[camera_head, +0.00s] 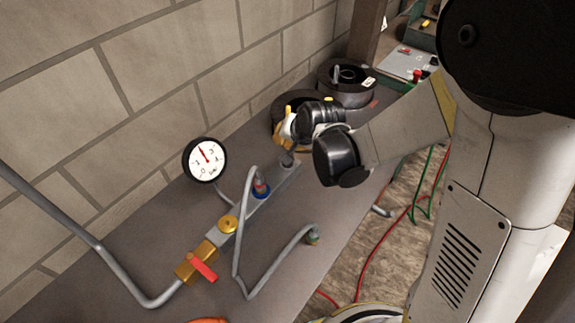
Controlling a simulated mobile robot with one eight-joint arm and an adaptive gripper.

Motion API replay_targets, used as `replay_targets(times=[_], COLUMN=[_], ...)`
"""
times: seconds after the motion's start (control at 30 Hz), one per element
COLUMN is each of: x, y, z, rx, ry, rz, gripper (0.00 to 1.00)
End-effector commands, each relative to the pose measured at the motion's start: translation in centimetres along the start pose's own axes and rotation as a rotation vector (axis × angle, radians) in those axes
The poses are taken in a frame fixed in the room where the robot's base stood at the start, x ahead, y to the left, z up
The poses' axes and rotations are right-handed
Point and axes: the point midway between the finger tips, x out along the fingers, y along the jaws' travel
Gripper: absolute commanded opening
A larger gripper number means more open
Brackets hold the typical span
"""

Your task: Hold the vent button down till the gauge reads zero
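The round white gauge (205,159) with a black rim stands at the left of the manifold bar (233,227). Its red needle points up and left, away from the 0 low on the dial. My gripper (288,152) is at the far end of the bar, pointing down. Its fingers are small and partly hidden by its own body, so I cannot tell whether they are open or shut. I cannot make out a vent button for certain; the spot below the fingertips is partly covered. I cannot tell whether the fingertips touch the bar.
A red-handled valve (202,267) and a brass round fitting (228,224) sit on the near part of the line. A bent grey hose (246,230) rises beside the bar. Black round parts (345,84) stand behind my gripper. A block wall (100,110) bounds the left.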

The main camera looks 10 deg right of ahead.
Motion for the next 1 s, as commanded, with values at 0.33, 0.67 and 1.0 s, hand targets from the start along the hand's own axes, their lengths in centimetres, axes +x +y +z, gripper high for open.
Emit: replay_targets(times=[0.33, 0.67, 1.0], x=[3.0, 2.9, 2.9], y=[1.6, 1.6, 1.6], z=[1.6, 1.6, 1.6], rx=[0.0, 0.0, 0.0], ry=[0.0, 0.0, 0.0], rz=[0.0, 0.0, 0.0], gripper=[0.0, 0.0, 0.0])
